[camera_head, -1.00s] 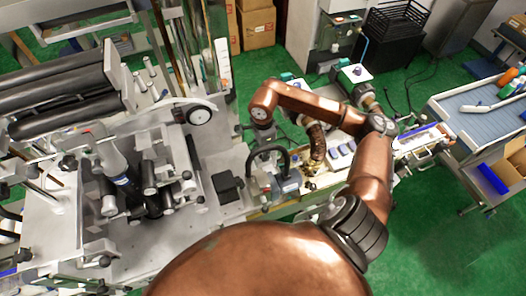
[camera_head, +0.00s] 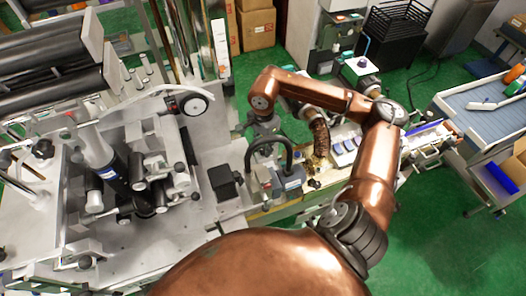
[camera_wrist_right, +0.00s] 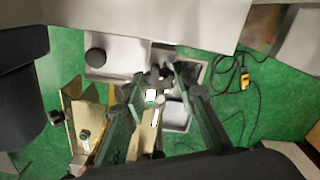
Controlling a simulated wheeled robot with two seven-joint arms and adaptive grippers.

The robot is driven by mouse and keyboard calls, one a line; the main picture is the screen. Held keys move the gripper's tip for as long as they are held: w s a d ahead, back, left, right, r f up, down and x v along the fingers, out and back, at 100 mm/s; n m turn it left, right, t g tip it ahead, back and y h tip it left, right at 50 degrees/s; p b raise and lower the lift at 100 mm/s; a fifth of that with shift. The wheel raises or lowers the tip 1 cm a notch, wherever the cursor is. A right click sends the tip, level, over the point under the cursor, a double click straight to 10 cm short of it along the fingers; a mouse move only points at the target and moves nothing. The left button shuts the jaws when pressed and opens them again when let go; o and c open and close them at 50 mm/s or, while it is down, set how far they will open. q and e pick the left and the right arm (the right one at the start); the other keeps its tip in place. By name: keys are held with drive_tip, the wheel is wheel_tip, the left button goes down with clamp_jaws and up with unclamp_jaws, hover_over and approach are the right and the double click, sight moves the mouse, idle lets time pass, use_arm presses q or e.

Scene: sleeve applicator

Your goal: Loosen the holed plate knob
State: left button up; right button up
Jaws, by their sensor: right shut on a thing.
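My right arm reaches over the machine from the right in the head view, its forearm running left and its wrist bending down. My right gripper (camera_wrist_right: 160,78) shows in the wrist view with its two long dark fingers closing toward each other. It is shut on a small dark part between the fingertips, which I take to be the holed plate knob; the fingers and shadow hide most of it. My left gripper is in neither view.
Black rollers (camera_head: 60,60) fill the machine's left side. A blue-grey conveyor table (camera_head: 482,100) is at the right. Green floor lies open at the lower right.

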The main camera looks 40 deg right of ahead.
sight(263, 150)
idle(0.3)
drive_tip(key=o, duration=1.2)
drive_tip(key=shift+c, duration=0.2)
wheel_tip(263, 150, up, 12)
